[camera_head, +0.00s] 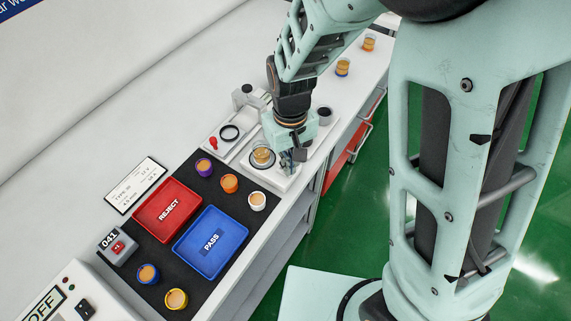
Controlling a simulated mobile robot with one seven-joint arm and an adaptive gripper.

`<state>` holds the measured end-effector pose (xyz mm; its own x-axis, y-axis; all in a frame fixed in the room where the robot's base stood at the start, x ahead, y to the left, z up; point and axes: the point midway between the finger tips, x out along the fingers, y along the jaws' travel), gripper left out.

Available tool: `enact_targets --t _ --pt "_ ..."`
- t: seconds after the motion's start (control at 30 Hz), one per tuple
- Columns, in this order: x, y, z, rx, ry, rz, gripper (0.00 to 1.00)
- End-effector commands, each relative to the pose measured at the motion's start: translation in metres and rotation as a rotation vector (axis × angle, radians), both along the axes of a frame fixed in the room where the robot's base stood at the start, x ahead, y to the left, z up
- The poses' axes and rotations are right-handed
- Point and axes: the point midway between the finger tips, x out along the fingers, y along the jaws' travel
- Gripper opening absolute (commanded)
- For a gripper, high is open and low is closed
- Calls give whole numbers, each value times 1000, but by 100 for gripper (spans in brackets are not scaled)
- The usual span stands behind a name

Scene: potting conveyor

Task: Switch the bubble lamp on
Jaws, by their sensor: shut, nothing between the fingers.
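My gripper (287,168) points down over the right part of a white bench device (280,180) and is shut with nothing in it. A dark round knob or cup (324,115) is behind and right of my gripper. I cannot tell for sure which part is the bubble lamp or its switch, or whether it is lit. Fingertip contact is unclear.
A red REJECT tray (150,232) and a blue PASS tray (233,259) lie on a black mat, with several small coloured cups around them. A grey counter box (117,247) and an OFF-marked box (62,304) are at left. Two amber cups stand farther back.

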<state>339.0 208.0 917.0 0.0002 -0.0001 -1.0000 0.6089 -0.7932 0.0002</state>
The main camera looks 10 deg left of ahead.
Motion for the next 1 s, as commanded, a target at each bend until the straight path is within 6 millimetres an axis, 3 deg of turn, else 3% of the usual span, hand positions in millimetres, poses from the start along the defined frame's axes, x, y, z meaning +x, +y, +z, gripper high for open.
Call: enact_targets --t 0.37,1.0 --pt "0 0 -2 -1 1 0 0" --pt "0 0 49 1 -1 0 0"
